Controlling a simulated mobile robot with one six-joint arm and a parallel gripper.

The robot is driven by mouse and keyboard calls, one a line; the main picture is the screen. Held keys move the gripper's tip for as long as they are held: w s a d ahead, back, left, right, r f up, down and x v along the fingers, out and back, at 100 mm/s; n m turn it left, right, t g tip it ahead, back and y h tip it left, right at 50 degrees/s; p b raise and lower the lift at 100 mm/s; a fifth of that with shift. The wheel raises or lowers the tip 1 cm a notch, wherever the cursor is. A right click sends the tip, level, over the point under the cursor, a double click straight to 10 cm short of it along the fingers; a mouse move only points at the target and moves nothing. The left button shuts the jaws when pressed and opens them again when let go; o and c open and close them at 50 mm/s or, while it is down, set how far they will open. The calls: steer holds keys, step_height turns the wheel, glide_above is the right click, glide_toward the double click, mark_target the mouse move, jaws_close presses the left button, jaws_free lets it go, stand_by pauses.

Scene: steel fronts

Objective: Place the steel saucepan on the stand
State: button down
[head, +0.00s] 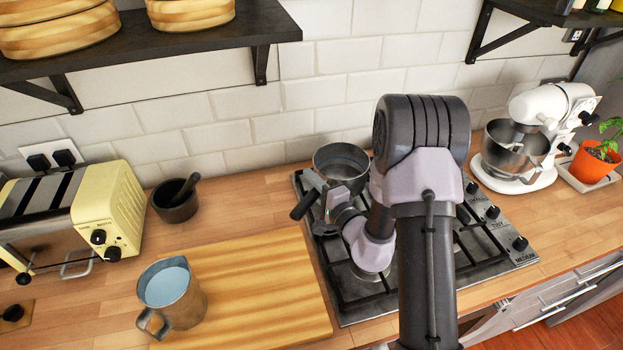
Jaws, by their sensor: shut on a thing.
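The steel saucepan (341,158) is at the back left of the gas hob, with its open top up and its dark handle (304,206) toward the front left. My gripper (325,194) is shut on the saucepan near its handle. I cannot tell whether the pan's base touches the black pan stand (336,279), the grate over the hob. My arm hides the middle of the hob and part of the grate.
A wooden board (264,285) with a metal jug (173,294) lies left of the hob. A mortar (175,204) and yellow toaster (75,222) stand further left. A white mixer (530,140) and potted plant (595,160) stand right. A dark shelf (190,55) overhangs the back left.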

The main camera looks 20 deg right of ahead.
steer(key=shift+f+b, duration=0.5)
steer(key=shift+b, duration=0.2)
stand_by(0.3)
steer(key=c, duration=1.2)
jaws_free()
steer(key=shift+c, duration=0.2)
